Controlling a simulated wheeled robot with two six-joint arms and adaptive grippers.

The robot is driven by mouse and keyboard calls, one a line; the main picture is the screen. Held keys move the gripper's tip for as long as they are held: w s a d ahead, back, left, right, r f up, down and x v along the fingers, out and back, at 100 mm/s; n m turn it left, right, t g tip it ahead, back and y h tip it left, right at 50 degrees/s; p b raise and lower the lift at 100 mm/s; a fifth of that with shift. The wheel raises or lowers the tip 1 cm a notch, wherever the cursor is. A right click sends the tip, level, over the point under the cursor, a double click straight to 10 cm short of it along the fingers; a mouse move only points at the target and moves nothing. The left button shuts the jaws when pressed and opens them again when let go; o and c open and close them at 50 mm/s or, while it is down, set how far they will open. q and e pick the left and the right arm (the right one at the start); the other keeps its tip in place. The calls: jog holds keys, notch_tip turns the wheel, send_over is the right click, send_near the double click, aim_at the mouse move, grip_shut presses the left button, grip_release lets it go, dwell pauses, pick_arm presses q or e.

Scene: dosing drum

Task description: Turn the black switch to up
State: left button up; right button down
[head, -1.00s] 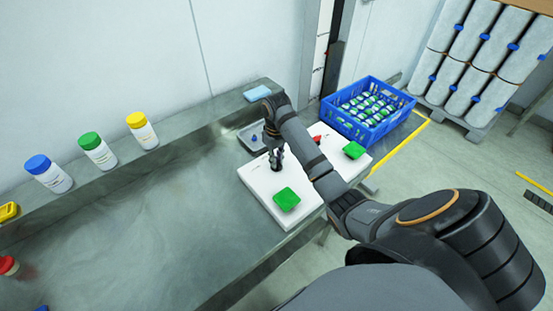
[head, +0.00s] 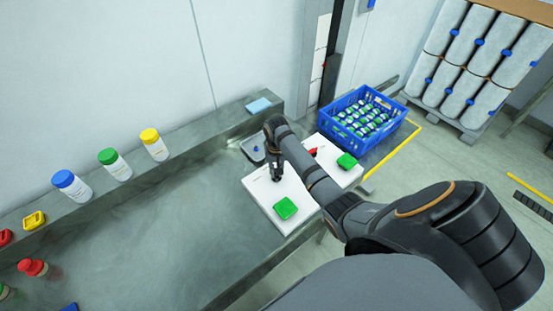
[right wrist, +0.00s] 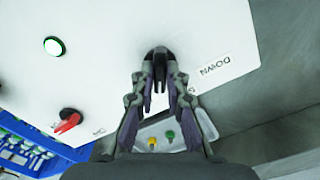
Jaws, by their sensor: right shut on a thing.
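The white control panel (head: 262,192) lies on the grey steel bench in the head view. My right gripper (head: 277,178) reaches down onto its upper left part and hides the black switch there. In the right wrist view my right gripper (right wrist: 160,82) is shut on the black switch (right wrist: 160,54), which sits between the fingertips. A "DOWN" label (right wrist: 216,68) is on the panel to the right of the switch. Any "UP" label is not visible. My left gripper is not in view.
The panel also has a red switch (head: 313,151) and green buttons (head: 286,208) (head: 346,161). A blue crate (head: 340,127) of jars stands beyond it. A grey tray (head: 248,150) is close to the gripper. Capped bottles (head: 115,164) stand on the ledge; the bench's middle is clear.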

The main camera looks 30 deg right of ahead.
jog(key=shift+m+p, duration=0.95)
jog(key=shift+m, duration=0.25)
jog(key=c, duration=1.4)
grip_release()
jog(key=shift+o, duration=0.2)
notch_tip(320, 180, up, 12)
